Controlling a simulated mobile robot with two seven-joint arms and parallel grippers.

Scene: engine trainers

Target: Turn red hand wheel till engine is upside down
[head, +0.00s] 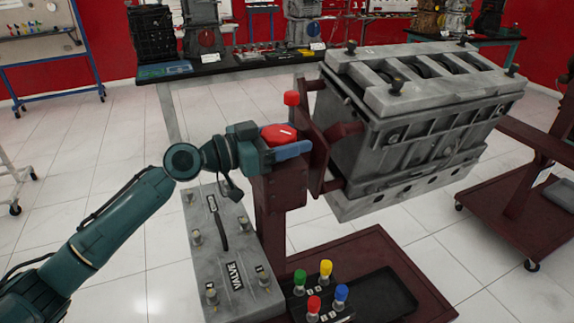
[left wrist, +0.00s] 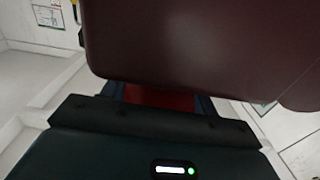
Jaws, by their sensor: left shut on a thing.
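The grey engine block (head: 420,150) is held tilted on a dark red stand (head: 325,150). The red hand wheel (head: 278,133) is at the left side of the stand, next to the mounting bracket. A red knob (head: 291,98) sticks up just above it. My left gripper (head: 288,146) is shut on the red hand wheel. In the left wrist view, a red part of the wheel (left wrist: 160,98) shows between the blue fingers, and a dark red stand part (left wrist: 200,40) hides most of the rest. My right gripper is not in view.
A workbench (head: 225,62) with engine parts stands behind. Another dark red stand (head: 515,200) is at the right. White floor is open at the left.

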